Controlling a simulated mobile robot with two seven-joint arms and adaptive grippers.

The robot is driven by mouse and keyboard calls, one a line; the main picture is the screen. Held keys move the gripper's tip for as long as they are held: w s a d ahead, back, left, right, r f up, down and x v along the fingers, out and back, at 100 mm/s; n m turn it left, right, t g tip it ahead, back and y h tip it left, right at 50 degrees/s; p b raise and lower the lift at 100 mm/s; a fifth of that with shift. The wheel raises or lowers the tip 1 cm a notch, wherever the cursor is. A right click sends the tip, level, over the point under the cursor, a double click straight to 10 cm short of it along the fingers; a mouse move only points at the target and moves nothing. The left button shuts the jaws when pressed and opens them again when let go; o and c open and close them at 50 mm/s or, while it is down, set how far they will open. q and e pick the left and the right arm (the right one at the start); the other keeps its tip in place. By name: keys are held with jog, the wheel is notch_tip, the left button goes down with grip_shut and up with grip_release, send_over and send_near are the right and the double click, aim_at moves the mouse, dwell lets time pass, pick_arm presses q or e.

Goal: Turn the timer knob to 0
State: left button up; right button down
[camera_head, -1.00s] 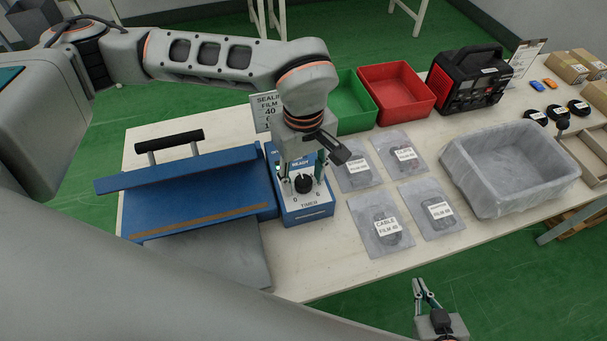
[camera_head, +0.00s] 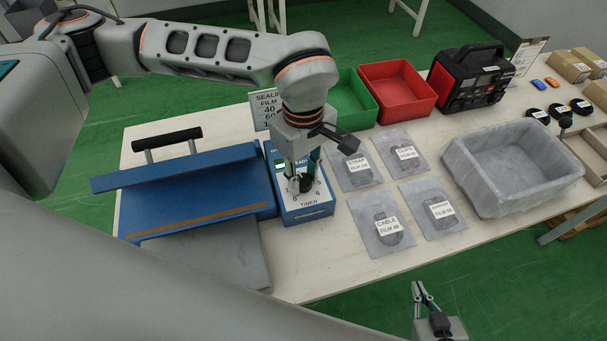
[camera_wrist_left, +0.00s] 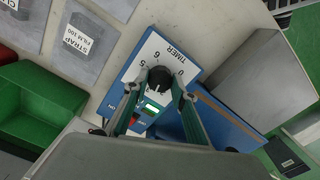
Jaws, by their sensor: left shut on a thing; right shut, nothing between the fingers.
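The black timer knob (camera_head: 306,184) sits on the white face of the blue sealer control box (camera_head: 308,212). In the left wrist view the knob (camera_wrist_left: 159,78) shows between the fingertips, upside down. My left gripper (camera_head: 304,180) comes down from above, its fingers shut on the knob. The knob's pointer direction is too small to tell. My right gripper (camera_head: 424,296) is shut and empty, low in the head view, off the table's front edge.
The blue sealer with its black-handled arm (camera_head: 180,165) stands left of the box. Bagged films (camera_head: 388,226), a grey bin (camera_head: 510,165), green (camera_head: 352,100) and red (camera_head: 397,92) trays and a black-red device (camera_head: 468,78) lie to the right. A sign stands behind the box.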

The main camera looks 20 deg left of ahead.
pick_arm(q)
jog(key=n+b, duration=0.1)
jog(key=n, duration=0.3)
jog(key=shift+n, duration=0.3)
jog(key=n, duration=0.2)
jog(key=shift+n+b, duration=0.35)
jog(key=shift+n, duration=0.05)
jog(key=n, duration=0.3)
jog(key=shift+n, duration=0.3)
jog(key=n+b, duration=0.1)
jog(key=n, duration=0.2)
jog(key=shift+n, duration=0.3)
jog(key=n, duration=0.3)
jog(key=shift+n, duration=0.3)
jog(key=n, duration=0.5)
jog(key=shift+n, duration=0.4)
jog(key=o, duration=1.1)
